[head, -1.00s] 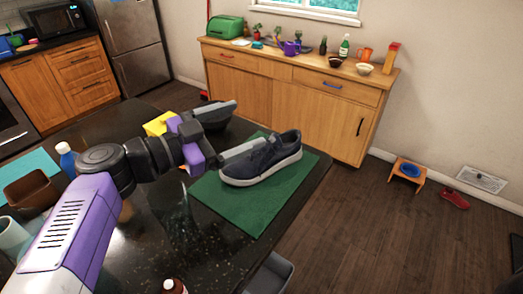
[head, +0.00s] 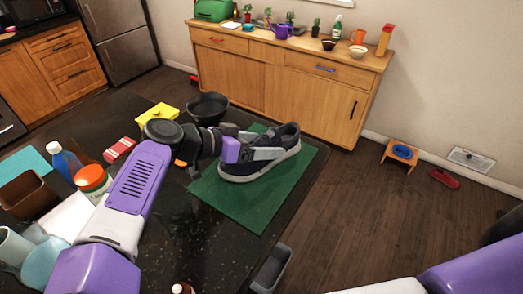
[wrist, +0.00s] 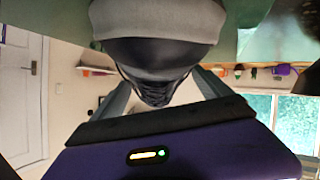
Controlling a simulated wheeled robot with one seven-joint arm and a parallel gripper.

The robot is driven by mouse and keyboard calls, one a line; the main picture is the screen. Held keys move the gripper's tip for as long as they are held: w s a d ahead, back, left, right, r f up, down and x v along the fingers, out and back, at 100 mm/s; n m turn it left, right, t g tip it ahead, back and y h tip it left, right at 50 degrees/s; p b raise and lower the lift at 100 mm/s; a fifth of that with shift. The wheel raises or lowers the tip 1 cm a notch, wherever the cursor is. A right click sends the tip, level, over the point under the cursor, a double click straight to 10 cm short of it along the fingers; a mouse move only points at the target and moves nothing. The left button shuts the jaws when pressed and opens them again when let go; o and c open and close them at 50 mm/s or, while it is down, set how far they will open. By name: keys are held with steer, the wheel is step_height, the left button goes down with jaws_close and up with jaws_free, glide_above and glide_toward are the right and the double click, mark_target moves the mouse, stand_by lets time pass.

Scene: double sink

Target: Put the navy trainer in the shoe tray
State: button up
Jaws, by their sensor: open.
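The navy trainer (head: 287,143) with its pale grey sole rests on a green mat (head: 245,208) on the dark counter. One finger shows along the trainer's near side; the far finger is mostly hidden. In the wrist view the trainer (wrist: 158,55) lies between the two spread fingers, and I cannot tell whether they touch it.
A black bowl (head: 208,106) and a yellow object (head: 157,115) stand behind my arm. A blue bottle (head: 64,160), an orange-and-white jar (head: 92,180) and a brown container (head: 25,195) crowd the counter's left. A brown bottle (head: 183,287) stands at the near edge.

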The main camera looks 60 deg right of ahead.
mark_target(270, 145)
steer(key=shift+p+x, duration=0.3)
steer(key=shift+x, duration=1.2)
steer(key=c, duration=1.7)
jaws_close()
steer(key=shift+r, duration=0.1)
